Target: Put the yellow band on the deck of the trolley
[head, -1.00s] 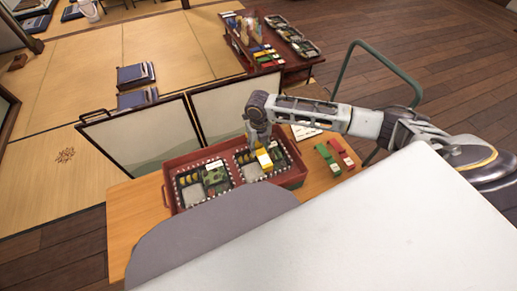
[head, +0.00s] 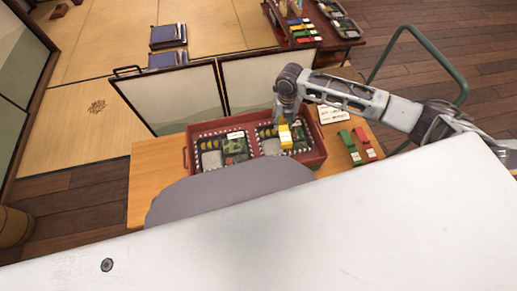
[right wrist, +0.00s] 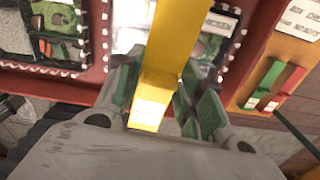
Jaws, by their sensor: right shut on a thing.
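The yellow band (head: 286,137) is between the fingers of my right gripper (head: 284,118), over the right lunch box (head: 267,145) in the red tray. In the right wrist view the yellow band (right wrist: 172,40) runs lengthwise between the two green-padded fingers of the right gripper (right wrist: 165,98), which is shut on it. A white label shows on its near end. A green tube frame (head: 437,58) stands at the right beyond the table; it may be the trolley's handle, but no deck is clearly visible. My left gripper is out of view.
The red tray (head: 320,150) holds two lunch boxes on the wooden table (head: 150,170). A green band (head: 348,142), a red band (head: 364,143) and a white card (head: 333,113) lie to its right. Folding screen panels (head: 172,96) stand behind. A low shelf (head: 330,43) holds more items.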

